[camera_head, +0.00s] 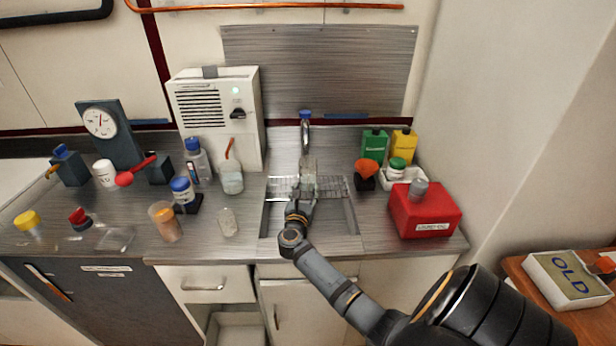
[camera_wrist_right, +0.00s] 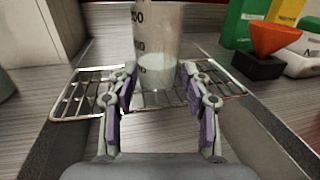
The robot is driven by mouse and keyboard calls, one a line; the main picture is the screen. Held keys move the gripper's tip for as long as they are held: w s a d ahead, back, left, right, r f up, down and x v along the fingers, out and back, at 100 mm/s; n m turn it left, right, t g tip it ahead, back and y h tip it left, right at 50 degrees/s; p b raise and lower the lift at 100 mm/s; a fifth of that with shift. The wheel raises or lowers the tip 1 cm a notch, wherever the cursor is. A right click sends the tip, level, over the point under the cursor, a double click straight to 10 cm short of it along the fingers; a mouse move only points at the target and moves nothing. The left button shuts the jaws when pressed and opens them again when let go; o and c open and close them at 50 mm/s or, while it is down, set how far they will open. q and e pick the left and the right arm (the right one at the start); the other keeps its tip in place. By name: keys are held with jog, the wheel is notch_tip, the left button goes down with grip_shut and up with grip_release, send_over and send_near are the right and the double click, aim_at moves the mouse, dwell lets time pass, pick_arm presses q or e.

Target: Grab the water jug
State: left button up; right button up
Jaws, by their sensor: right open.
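The water jug (camera_head: 308,166) is a clear container standing on a wire rack (camera_head: 338,184) over the sink, below the tap (camera_head: 305,125). In the right wrist view the jug (camera_wrist_right: 158,40) is upright, has dark markings and holds some pale liquid near its bottom. My right gripper (camera_head: 300,203) reaches over the sink from the front. In the right wrist view its open fingers (camera_wrist_right: 158,85) stand on either side of the jug's lower part, with the jug just ahead of or between the tips. I cannot tell whether they touch it. My left gripper is not in view.
A red box (camera_head: 425,212), a green carton (camera_head: 373,146) and an orange funnel (camera_head: 367,168) stand right of the sink. A white machine (camera_head: 217,115), a flask (camera_head: 231,178) and several bottles stand to the left. The sink basin (camera_head: 338,218) is clear around my arm.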

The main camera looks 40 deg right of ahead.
jog(key=shift+x, duration=1.15)
jog(key=shift+f, duration=0.1)
jog(key=shift+c, duration=0.4)
grip_shut()
